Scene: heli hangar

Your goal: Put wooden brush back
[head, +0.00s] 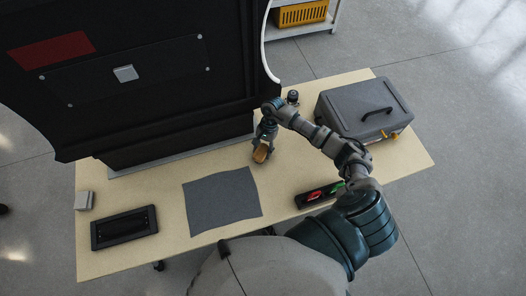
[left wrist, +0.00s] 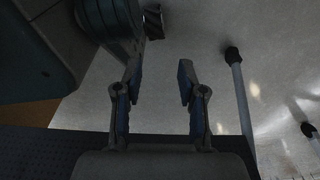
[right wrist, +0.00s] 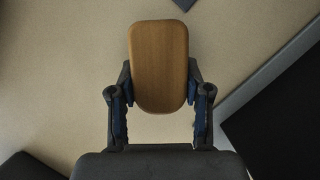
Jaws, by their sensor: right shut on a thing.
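The wooden brush (head: 261,154) shows as a small brown block at the end of my right arm in the head view. My right gripper (head: 264,143) is shut on it, over the table near the base of the black panel. In the right wrist view the brush's smooth wooden back (right wrist: 159,66) sits between the two fingers of the right gripper (right wrist: 160,92); its bristles are hidden. My left gripper (left wrist: 158,85) shows in the left wrist view with its fingers apart and nothing between them. It is out of sight in the head view.
The table (head: 170,185) holds a grey cloth (head: 222,201), a black tray (head: 124,228), a small grey box (head: 84,200), a dark holder with red and green items (head: 318,194), and a grey case (head: 365,108). A tall black panel (head: 140,70) stands at the back left.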

